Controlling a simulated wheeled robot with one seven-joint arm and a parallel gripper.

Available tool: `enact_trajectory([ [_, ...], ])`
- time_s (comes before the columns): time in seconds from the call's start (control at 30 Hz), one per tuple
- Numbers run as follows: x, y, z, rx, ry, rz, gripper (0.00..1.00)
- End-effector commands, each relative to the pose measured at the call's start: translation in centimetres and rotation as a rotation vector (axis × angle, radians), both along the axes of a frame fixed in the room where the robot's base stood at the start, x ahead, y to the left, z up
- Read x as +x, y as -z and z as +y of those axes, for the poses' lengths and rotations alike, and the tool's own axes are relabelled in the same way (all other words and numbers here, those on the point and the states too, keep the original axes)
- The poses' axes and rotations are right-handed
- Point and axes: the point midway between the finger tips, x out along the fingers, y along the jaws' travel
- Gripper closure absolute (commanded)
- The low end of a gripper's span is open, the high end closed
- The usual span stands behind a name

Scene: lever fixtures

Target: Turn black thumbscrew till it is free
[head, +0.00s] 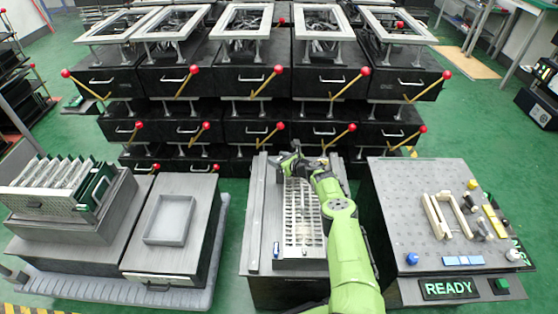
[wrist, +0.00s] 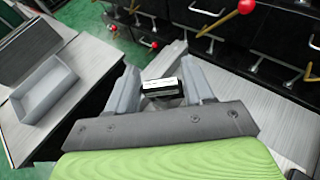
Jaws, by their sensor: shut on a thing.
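My gripper (head: 287,160) is at the back end of the middle bench, above a pale slotted rack (head: 290,222). In the wrist view my gripper (wrist: 161,88) has its two grey fingers on either side of a small black piece with a white top (wrist: 162,90), and it is shut on it. I cannot tell from the picture whether this piece is the black thumbscrew. Its underside and the spot below it are hidden by the fingers and palm. No other black thumbscrew can be made out clearly.
Behind stand stacked black drawers with red-knobbed levers (head: 278,69). To the right is a perforated table (head: 390,190) with blocks and a READY sign (head: 448,288). To the left are a grey tray (head: 170,218) and a rack of upright boards (head: 60,190).

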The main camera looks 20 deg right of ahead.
Motion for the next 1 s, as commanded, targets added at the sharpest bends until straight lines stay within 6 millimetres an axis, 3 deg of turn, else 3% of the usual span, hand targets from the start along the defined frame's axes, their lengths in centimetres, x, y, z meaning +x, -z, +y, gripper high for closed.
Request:
enact_trajectory([
  [0.5, -0.15, -0.17, 0.01, -0.002, -0.053, -0.002, 0.79],
  [0.53, -0.15, -0.17, 0.01, -0.002, -0.053, -0.002, 0.44],
  [0.63, -0.15, -0.17, 0.02, -0.002, -0.053, -0.002, 0.29],
  [1.0, -0.46, -0.44, -0.14, -0.001, -0.052, 0.000, 0.28],
])
